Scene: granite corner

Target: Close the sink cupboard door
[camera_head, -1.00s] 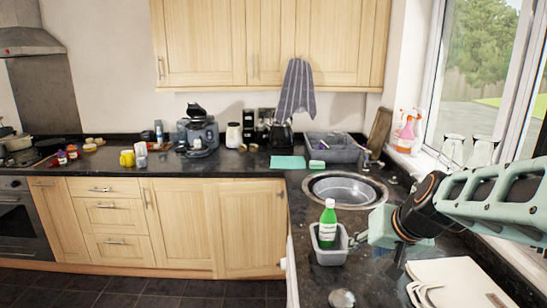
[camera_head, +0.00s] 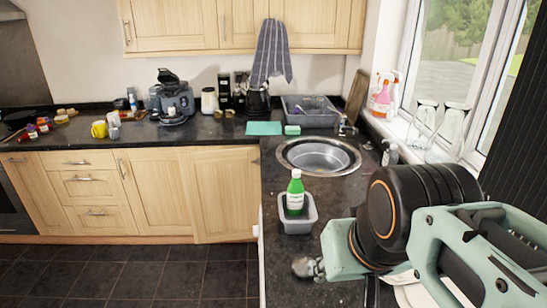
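Below the counter, a pale wood door (camera_head: 225,193) with a handle near its upper right stands in the inner corner. The round steel sink (camera_head: 318,156) is set in the right-hand counter. The cupboard front under that counter faces left and is seen almost edge-on, so its door's state is unclear. My gripper (camera_head: 316,267) is over the right-hand counter at lower right, apart from the corner door. Its fingers are small and mostly hidden, so I cannot tell whether they are open or shut.
A green bottle (camera_head: 295,191) stands in a small grey tub (camera_head: 299,222) near the counter's edge. A grey basin (camera_head: 310,111) is behind the sink. Glasses (camera_head: 448,131) stand by the window. The dark tiled floor (camera_head: 130,272) is clear in front of the cupboards.

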